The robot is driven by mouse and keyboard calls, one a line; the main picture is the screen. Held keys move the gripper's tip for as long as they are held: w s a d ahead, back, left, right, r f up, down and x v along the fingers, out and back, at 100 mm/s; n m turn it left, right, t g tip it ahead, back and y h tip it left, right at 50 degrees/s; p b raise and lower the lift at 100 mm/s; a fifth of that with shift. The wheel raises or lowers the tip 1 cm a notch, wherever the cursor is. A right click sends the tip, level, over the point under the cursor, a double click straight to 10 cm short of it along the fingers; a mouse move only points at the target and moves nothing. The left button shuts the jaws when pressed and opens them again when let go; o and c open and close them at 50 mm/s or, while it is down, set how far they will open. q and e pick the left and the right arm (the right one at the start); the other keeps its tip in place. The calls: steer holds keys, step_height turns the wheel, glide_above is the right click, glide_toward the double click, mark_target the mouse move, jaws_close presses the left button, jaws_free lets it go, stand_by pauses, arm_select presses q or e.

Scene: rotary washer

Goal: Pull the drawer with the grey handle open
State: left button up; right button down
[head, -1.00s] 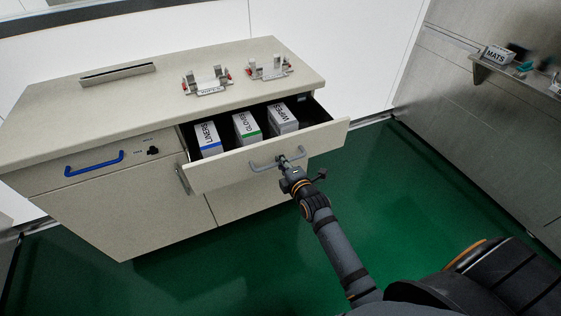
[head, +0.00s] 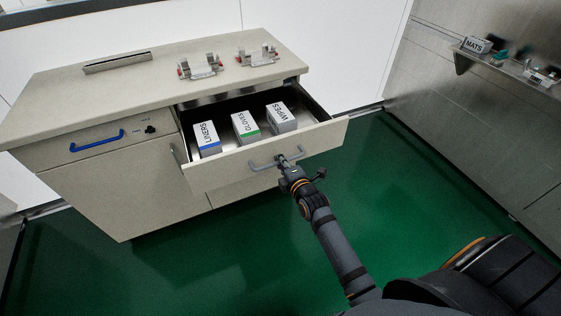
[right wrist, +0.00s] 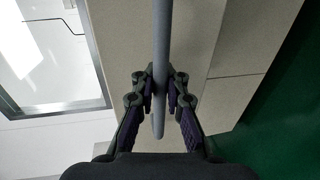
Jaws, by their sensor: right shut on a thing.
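The drawer (head: 225,175) with the grey handle (head: 264,165) stands well out from the cabinet. Inside it are boxes marked LINERS (head: 207,138), GLOVES (head: 245,127) and WIPES (head: 281,117). My right gripper (head: 285,161) is shut on the grey handle, near its right end. In the right wrist view the handle bar (right wrist: 161,60) runs between the two fingers of the gripper (right wrist: 160,88). My left gripper is not in view.
A second drawer with a blue handle (head: 97,141) is shut at the left, with a small black lock beside it. Metal fixtures (head: 200,68) stand on the countertop (head: 130,95). Green floor (head: 400,190) is clear to the right. A wall shelf (head: 500,65) holds a MATS box.

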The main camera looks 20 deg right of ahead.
steer(key=shift+r, duration=0.1)
steer(key=c, duration=1.4)
jaws_free()
steer(key=v, duration=1.2)
steer(key=shift+a, duration=0.1)
